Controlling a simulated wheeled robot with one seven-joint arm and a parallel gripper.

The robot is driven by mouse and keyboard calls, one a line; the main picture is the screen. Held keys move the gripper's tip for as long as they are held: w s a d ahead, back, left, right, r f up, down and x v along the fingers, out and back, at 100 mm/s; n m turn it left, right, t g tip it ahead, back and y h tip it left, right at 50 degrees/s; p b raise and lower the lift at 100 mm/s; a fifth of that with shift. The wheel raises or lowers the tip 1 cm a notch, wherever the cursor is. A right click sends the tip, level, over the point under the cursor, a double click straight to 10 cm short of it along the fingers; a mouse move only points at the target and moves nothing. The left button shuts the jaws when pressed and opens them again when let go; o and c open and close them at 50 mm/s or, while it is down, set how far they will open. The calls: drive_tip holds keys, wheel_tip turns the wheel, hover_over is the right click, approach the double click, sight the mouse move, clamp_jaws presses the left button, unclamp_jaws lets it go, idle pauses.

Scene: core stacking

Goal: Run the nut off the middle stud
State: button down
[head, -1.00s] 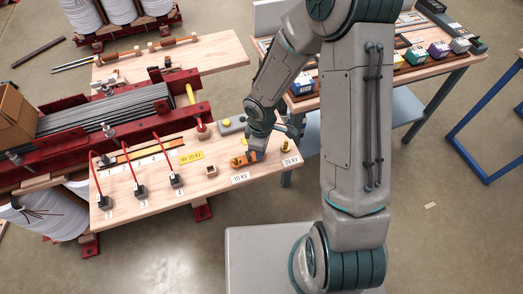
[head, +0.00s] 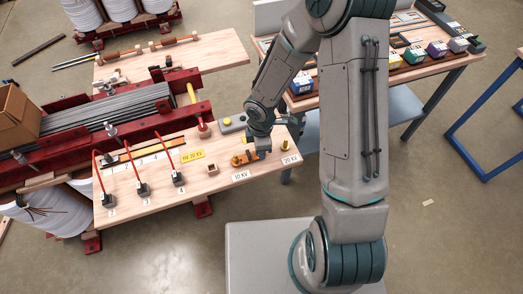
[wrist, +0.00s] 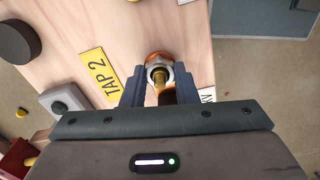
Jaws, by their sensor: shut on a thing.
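My gripper (wrist: 160,92) has a finger on either side and is shut on the nut; how far the nut sits along the stud cannot be told. In the head view my gripper (head: 263,150) is low over the board's right part and hides the middle stud. An orange link (head: 246,158) runs from a yellow stud (head: 236,161) on the left to under my gripper. Another yellow stud (head: 284,154) stands to the right.
A grey box (head: 232,124) stands behind my gripper. A TAP 2 label (wrist: 100,77) lies left in the wrist view.

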drive_tip(key=shift+s+r+n+p, duration=0.1)
drive_tip(key=shift+n+p, duration=0.55)
drive_tip(key=shift+n, duration=0.35)
drive_tip(key=shift+n+p, duration=0.4)
drive_tip(key=shift+n, duration=0.9)
drive_tip(key=shift+n+p, duration=0.5)
drive_tip(key=shift+n, duration=0.2)
drive_tip(key=n+p, duration=0.1)
drive_tip(key=n, duration=0.2)
drive_tip(key=shift+f, duration=0.2)
